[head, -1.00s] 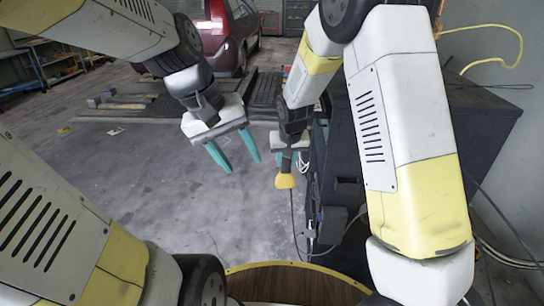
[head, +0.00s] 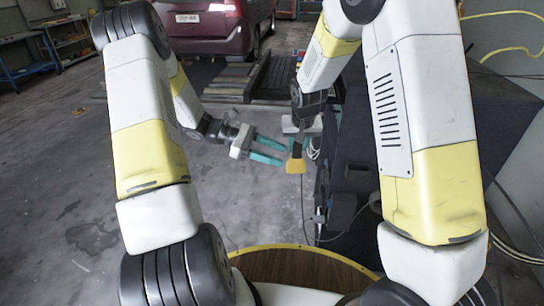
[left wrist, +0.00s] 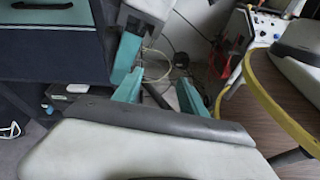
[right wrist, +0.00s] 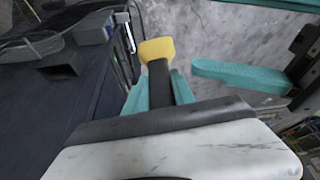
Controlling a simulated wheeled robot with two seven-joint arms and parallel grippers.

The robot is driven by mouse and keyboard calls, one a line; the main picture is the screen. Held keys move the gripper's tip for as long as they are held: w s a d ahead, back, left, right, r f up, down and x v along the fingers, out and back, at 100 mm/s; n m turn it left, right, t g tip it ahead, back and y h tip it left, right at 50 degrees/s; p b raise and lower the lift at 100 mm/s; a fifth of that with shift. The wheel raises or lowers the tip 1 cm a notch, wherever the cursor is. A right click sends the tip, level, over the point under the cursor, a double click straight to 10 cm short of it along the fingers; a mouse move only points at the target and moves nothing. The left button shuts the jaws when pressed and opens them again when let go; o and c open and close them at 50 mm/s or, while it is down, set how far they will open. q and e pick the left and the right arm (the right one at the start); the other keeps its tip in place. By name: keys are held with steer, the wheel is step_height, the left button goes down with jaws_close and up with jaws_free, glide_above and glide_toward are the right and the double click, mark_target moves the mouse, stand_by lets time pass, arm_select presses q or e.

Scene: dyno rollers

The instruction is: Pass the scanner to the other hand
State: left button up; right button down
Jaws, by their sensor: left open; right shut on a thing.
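The scanner (head: 295,166) has a yellow head and a dark handle, with a cable hanging below it in the head view. My right gripper (head: 298,146) is shut on its handle. In the right wrist view the yellow head (right wrist: 157,50) sticks out beyond the closed teal fingers. My left gripper (head: 284,154) is open, its teal fingers pointing right at the scanner. The tips look close to it; I cannot tell whether they touch. In the left wrist view the open left fingers (left wrist: 160,95) show, but I cannot make out the scanner between them.
A dark cabinet (head: 350,150) stands close to the right of the scanner, with cables and a grey device beside it. A round wooden top with a yellow rim (head: 290,248) is in front. A dark red car (head: 215,22) stands behind.

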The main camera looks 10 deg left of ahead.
arm_select(q)
steer(key=w+a+f+n+t+h, duration=0.2)
steer(key=w+f+n+t+h, duration=0.1)
steer(key=w+f+n, duration=0.15)
steer(key=w+d, duration=0.3)
steer(key=d, duration=0.9)
steer(key=shift+f+m, duration=0.35)
steer(key=shift+f, duration=0.05)
steer(key=shift+w, duration=0.1)
jaws_close()
arm_select(e)
steer(key=shift+w, duration=0.1)
steer(key=c, duration=1)
jaws_free()
steer(key=shift+o, duration=0.2)
steer(key=shift+r, duration=0.1)
